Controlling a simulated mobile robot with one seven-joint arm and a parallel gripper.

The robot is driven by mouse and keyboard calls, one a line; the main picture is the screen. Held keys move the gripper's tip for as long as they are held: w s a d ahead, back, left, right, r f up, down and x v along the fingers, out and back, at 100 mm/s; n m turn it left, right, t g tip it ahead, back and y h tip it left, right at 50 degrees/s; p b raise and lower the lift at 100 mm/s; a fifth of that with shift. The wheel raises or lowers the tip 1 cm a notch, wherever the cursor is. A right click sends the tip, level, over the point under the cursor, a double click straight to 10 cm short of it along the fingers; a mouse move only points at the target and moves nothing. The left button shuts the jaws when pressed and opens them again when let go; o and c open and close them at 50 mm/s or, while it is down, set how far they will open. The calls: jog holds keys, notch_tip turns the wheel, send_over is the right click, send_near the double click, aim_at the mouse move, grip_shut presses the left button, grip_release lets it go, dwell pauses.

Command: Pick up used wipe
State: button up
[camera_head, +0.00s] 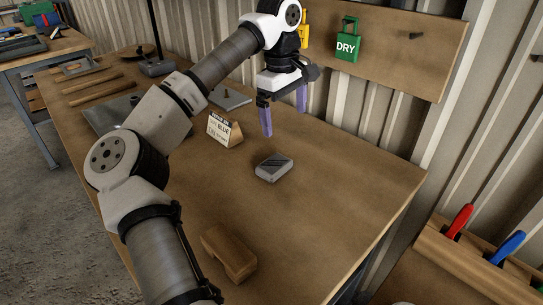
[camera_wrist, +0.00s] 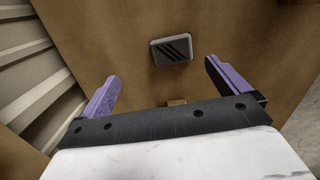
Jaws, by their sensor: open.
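A grey rounded block-like pad (camera_head: 274,167) with dark diagonal streaks lies flat on the wooden bench (camera_head: 330,200); it looks like the used wipe. It also shows in the wrist view (camera_wrist: 171,50), beyond the fingertips and roughly between their lines. My gripper (camera_head: 284,119) is open and empty, with its two purple fingers pointing down. It hangs above the bench, behind the pad in the head view and apart from it. The wrist view shows the spread fingers (camera_wrist: 161,71) with nothing between them.
A small folded sign card (camera_head: 225,130) stands left of the pad. A brown wooden block (camera_head: 229,253) lies near the front. A green DRY tag (camera_head: 347,45) and a yellow tag (camera_head: 305,30) hang on the back board. The bench right of the pad is clear.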

jog(key=a, duration=0.2)
send_over(275, 164)
jog(key=shift+y, duration=0.4)
jog(key=f, duration=0.8)
jog(key=shift+w+d+f+p, duration=0.15)
jog(key=shift+w+f+p, duration=0.1)
jog(key=shift+p, duration=0.1)
jog(key=shift+s+a+f+p, duration=0.15)
jog(key=shift+f+p, duration=0.25)
jog(key=shift+f, duration=0.95)
jog(key=shift+a+f+p, duration=0.1)
jog(key=shift+f+p, duration=0.25)
jog(key=shift+f, duration=1)
jog(key=c, duration=0.9)
jog(key=shift+r, duration=0.15)
